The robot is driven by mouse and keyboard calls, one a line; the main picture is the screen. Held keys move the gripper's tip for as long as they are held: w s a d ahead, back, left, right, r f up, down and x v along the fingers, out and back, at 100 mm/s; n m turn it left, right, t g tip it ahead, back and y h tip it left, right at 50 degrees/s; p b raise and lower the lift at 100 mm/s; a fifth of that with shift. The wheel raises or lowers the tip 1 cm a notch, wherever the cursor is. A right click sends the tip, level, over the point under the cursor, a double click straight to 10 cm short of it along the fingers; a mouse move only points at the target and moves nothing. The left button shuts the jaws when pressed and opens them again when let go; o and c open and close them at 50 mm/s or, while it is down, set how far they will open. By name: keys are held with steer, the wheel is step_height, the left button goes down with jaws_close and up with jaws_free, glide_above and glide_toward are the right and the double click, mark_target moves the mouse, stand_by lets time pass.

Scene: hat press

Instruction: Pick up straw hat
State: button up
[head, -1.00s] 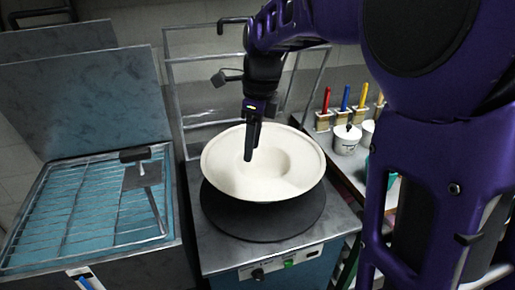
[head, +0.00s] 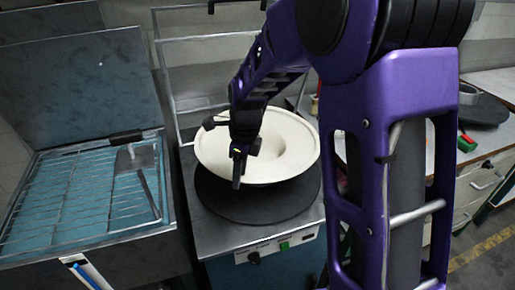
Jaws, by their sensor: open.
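The straw hat (head: 275,165) is cream white and lies with its hollow crown facing up on a round black plate (head: 240,208) on top of a metal machine. My gripper (head: 238,178) points down over the left front part of the hat's brim, with its fingers in front of the brim. From this angle I cannot tell whether the fingers touch the hat. My gripper is open and nothing shows between its fingers. My forearm hides part of the hat's far rim.
A metal frame (head: 158,62) rises behind the hat. On the left stands an open basin with a wire rack (head: 60,205) and a raised lid (head: 75,95). My purple arm fills the right middle.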

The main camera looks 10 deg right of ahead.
steer(key=shift+f, duration=0.4)
steer(key=shift+c, duration=0.2)
jaws_close()
stand_by(1.0)
